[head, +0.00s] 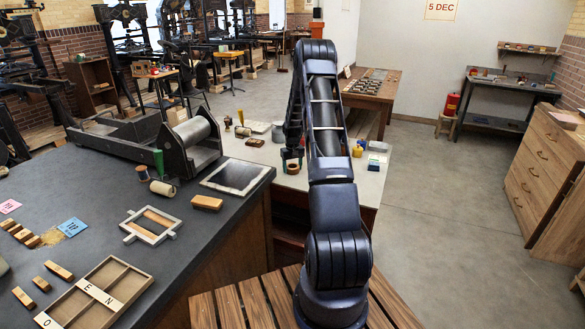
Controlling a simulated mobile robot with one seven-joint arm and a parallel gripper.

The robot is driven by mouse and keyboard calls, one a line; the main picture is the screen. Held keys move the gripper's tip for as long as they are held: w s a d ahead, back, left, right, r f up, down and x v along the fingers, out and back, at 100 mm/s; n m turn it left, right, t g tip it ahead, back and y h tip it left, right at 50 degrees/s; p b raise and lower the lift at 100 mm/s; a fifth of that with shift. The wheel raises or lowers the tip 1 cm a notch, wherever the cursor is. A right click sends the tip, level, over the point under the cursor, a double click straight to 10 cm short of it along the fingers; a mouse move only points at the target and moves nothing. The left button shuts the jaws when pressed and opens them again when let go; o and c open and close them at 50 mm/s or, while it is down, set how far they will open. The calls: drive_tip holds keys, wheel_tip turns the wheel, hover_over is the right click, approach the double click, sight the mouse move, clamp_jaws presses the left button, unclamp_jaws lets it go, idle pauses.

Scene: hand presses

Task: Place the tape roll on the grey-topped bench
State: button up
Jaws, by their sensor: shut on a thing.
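My gripper (292,163) is at the end of my arm, low over a pale-topped bench (258,153). It is shut on a small brown ring, which looks like the tape roll (293,169). I cannot tell whether the roll touches the pale top or hangs just above it. A large bench with a dark grey top (110,190) fills the left foreground, left of my gripper and apart from it.
The grey top carries a printing press bed with a roller (192,131), a dark plate (235,176), a white frame (150,225), a sorting tray (98,296) and small wooden blocks. Bare grey shows between them. Small pots (357,150) stand right of my arm.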

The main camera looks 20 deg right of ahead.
drive_tip(key=shift+f, duration=0.1)
drive_tip(key=o, duration=1)
